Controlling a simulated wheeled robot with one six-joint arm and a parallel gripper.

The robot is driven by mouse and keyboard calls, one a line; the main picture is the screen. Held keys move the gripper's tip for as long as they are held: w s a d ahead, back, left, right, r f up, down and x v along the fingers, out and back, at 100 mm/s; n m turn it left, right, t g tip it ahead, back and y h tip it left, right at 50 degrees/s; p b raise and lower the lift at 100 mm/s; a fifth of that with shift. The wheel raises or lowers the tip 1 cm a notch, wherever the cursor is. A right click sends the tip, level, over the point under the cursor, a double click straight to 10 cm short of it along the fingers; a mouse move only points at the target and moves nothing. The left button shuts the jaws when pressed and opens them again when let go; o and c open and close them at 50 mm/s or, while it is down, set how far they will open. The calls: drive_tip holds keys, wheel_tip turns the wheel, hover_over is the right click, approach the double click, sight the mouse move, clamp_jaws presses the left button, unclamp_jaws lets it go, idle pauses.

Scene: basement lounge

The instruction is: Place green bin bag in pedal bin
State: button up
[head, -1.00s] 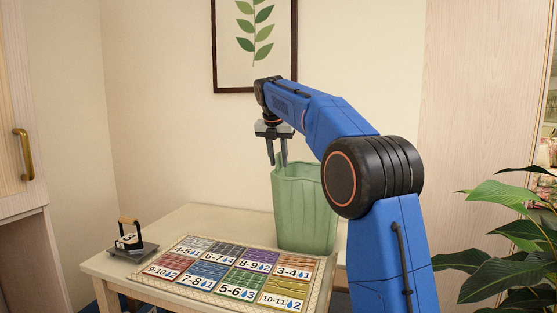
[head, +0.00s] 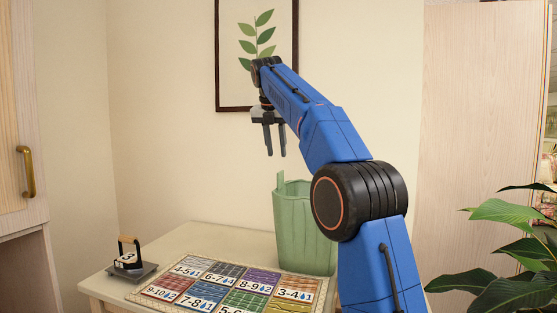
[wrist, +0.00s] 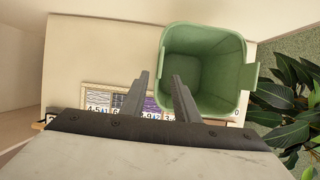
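A green open-topped container (head: 302,232), which looks like the green bin bag, stands upright on the table. A small tab rises at its left rim. The wrist view looks down into its mouth (wrist: 203,68), and it appears empty inside. My gripper (head: 276,152) hangs above and slightly left of its rim, fingers pointing down and apart from it. I cannot see a separate pedal bin in either view.
A table (head: 208,241) carries a chart mat (head: 136,298) with coloured numbered panels and a small iron (head: 129,254) on a dark plate at the left. A leafy plant (head: 500,240) stands at the right. A framed leaf picture (head: 234,107) hangs behind my arm.

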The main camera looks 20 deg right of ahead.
wheel_tip(320, 180, up, 4)
approach(280, 172)
drive_tip(key=x, duration=0.7)
drive_tip(key=shift+w+d+r, duration=0.2)
drive_tip(key=shift+w+d, duration=0.1)
drive_tip(key=shift+w, duration=0.1)
drive_tip(key=shift+a+x, duration=0.1)
drive_tip(key=shift+x, duration=1.25)
drive_tip(key=shift+a+x, duration=0.15)
drive_tip(key=shift+x, duration=1.2)
drive_tip(key=shift+s+f, duration=0.1)
drive_tip(key=shift+s, duration=0.05)
